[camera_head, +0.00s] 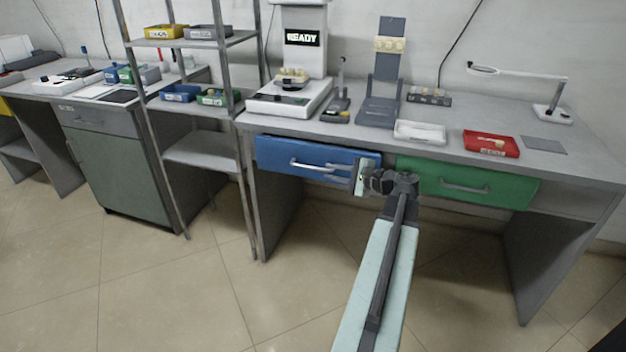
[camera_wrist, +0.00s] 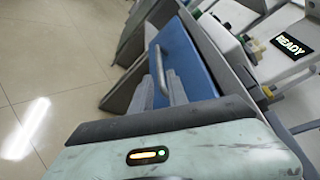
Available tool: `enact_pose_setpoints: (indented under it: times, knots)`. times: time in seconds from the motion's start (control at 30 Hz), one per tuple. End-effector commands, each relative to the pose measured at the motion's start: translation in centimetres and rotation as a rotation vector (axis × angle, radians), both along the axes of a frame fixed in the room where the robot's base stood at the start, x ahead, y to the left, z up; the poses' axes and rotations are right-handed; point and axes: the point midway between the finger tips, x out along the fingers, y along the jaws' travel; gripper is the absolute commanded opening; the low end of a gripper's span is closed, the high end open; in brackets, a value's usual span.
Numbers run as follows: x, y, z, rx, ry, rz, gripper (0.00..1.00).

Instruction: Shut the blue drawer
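The blue drawer (camera_head: 290,155) is under the bench top at the left, with a pale bar handle (camera_head: 318,167) on its front. In the head view its front lies close under the bench edge; how far it stands out is hard to tell. My gripper (camera_head: 361,176) is in front of the drawer's right end, to the right of the handle's middle. In the wrist view the blue front (camera_wrist: 196,62) and its handle (camera_wrist: 173,82) lie just beyond my gripper (camera_wrist: 165,70). The two fingers look apart, with nothing clearly held. Contact with the drawer cannot be told.
A green drawer (camera_head: 465,183) is to the right under the same bench (camera_head: 375,140). A metal rack (camera_head: 200,150) stands close at the left. The floor in front is clear.

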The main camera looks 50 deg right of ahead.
Motion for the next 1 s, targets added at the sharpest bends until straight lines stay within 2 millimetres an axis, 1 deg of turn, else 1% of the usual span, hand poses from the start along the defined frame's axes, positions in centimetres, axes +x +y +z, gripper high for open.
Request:
enact_pose_setpoints:
  times: [0.07,0.17,0.4,0.5,0.63,0.87,0.93,0.97,1.0]
  knots:
    - [0.2,0.0,0.1,0.0,0.0,0.001,0.2]
    - [1.1,0.1,-0.2,0.001,0.002,0.003,0.2]
    - [5.5,0.4,-1.2,0.001,0.001,0.005,0.2]
    - [6.9,0.4,-1.5,0.001,0.001,0.004,0.2]
    - [7.7,0.6,-1.6,0.001,0.002,0.003,0.2]
    - [7.8,0.6,-1.5,0.001,0.002,0.003,0.2]
    - [7.8,0.6,-1.5,0.001,0.002,0.003,0.03]
    - [7.8,0.6,-1.6,0.0,0.002,0.002,0.0]
    - [7.8,0.6,-1.6,0.0,0.002,0.002,0.0]
